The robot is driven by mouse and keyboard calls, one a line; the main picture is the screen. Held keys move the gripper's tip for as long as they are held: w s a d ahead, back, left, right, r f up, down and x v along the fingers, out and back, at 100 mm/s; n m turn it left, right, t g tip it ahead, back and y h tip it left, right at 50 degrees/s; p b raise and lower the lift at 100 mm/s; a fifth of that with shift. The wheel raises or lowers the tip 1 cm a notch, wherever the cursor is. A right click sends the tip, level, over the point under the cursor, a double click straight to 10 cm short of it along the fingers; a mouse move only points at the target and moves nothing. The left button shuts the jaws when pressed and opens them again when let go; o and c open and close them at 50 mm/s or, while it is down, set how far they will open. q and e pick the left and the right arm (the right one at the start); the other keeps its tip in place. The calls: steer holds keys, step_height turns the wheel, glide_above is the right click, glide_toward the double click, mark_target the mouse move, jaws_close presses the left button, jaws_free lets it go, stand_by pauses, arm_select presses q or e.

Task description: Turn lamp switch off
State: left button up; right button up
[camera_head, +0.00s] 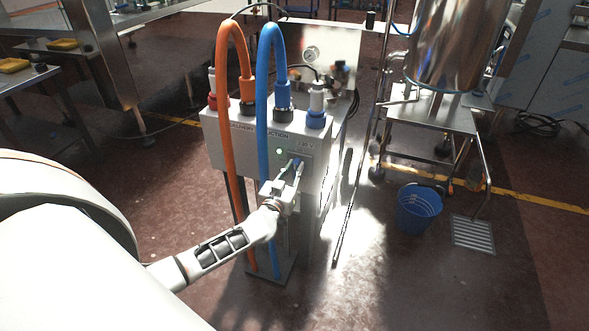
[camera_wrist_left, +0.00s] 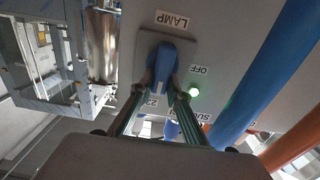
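The lamp switch (camera_wrist_left: 171,54) is a blue knob on a grey plate, below a LAMP label (camera_wrist_left: 172,20) in the left wrist view. An OFF label (camera_wrist_left: 198,70) is right of the knob, and another small label is below it, partly hidden. In the head view my left gripper (camera_head: 288,172) reaches the front of the grey box. My right gripper is not in view.
An orange hose (camera_head: 228,130) and a blue hose (camera_head: 263,120) hang in front of the box (camera_head: 219,143), left of my gripper. A blue bucket (camera_head: 418,208) and a wheeled steel stand (camera_head: 430,122) are at right.

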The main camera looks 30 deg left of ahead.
arm_select(q)
jaws_close()
steer(key=shift+a+r+n+p, duration=0.1)
steer(key=shift+r+n+p, duration=0.05)
steer(key=shift+n+p, duration=0.5)
steer(key=shift+a+n+p, duration=0.15)
steer(key=shift+n+p, duration=0.35)
steer(key=shift+n, duration=0.25)
steer(key=shift+s+a+f+n+b, duration=0.1)
steer(key=shift+a+f+n+b, duration=0.2)
steer(key=shift+n, duration=2.2)
steer(key=shift+s+a+f+n+b, duration=0.2)
steer(key=shift+f+n, duration=0.25)
steer(key=shift+n, duration=2.05)
steer(key=shift+w+a+f+n+b, duration=0.15)
steer(key=shift+f+n+b, duration=0.2)
steer(key=shift+n, duration=2.15)
steer(key=shift+s, duration=0.1)
steer(key=o, duration=0.9)
jaws_free()
